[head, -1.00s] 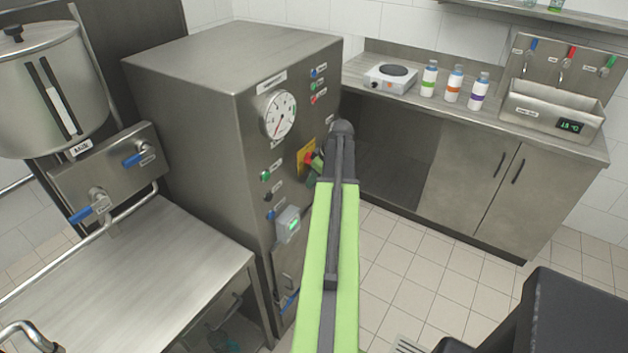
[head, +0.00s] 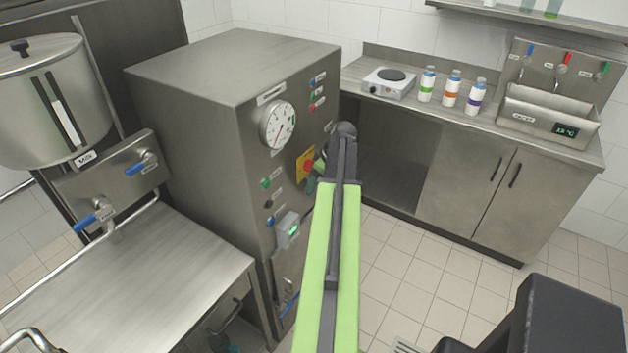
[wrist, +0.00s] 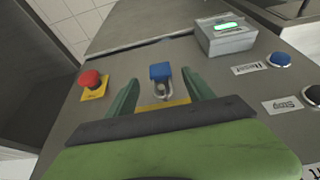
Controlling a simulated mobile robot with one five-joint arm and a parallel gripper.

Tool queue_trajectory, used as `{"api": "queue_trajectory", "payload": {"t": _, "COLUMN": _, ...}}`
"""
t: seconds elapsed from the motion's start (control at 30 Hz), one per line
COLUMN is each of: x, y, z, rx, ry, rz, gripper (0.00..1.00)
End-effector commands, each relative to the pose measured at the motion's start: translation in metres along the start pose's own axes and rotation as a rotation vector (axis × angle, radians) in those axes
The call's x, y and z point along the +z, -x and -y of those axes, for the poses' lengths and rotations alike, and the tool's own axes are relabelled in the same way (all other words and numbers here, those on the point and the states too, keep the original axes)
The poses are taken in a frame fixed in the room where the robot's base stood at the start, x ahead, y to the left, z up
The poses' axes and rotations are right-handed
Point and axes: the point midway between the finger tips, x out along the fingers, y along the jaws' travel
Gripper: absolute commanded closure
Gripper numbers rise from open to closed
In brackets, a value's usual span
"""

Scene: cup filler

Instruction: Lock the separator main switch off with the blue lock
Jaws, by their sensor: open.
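The blue lock (wrist: 160,72) shows in the wrist view, its body above a metal shackle in the picture, against a yellow plate. I cannot tell whether the shackle passes through the switch. In the head view the separator main switch (head: 307,163) is a red knob on a yellow plate on the steel cabinet front, partly beside my arm. My gripper (wrist: 162,90) is open, its two green fingers on either side of the lock, apart from it. The switch knob is hidden in the wrist view by my gripper.
A red mushroom button (wrist: 92,80) on a small yellow plate sits left of the lock in the wrist view. A grey box with a green display (wrist: 225,35), a blue button (wrist: 280,60) and a black button (wrist: 313,94) are to the right.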

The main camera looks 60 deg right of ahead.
Motion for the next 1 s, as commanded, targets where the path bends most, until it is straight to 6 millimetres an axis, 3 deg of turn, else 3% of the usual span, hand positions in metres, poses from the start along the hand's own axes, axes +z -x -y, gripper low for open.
{"api": "queue_trajectory", "payload": {"t": 0.03, "x": -0.004, "y": 0.022, "z": 0.000, "rx": 0.000, "ry": -0.002, "rz": 0.000, "gripper": 0.39}}
{"api": "queue_trajectory", "payload": {"t": 0.5, "x": -0.004, "y": 0.133, "z": 0.000, "rx": 0.000, "ry": -0.001, "rz": 0.000, "gripper": 0.39}}
{"api": "queue_trajectory", "payload": {"t": 0.67, "x": -0.002, "y": 0.146, "z": 0.000, "rx": 0.000, "ry": 0.000, "rz": 0.000, "gripper": 0.39}}
{"api": "queue_trajectory", "payload": {"t": 1.0, "x": 0.000, "y": 0.143, "z": 0.000, "rx": 0.000, "ry": 0.000, "rz": 0.000, "gripper": 0.39}}
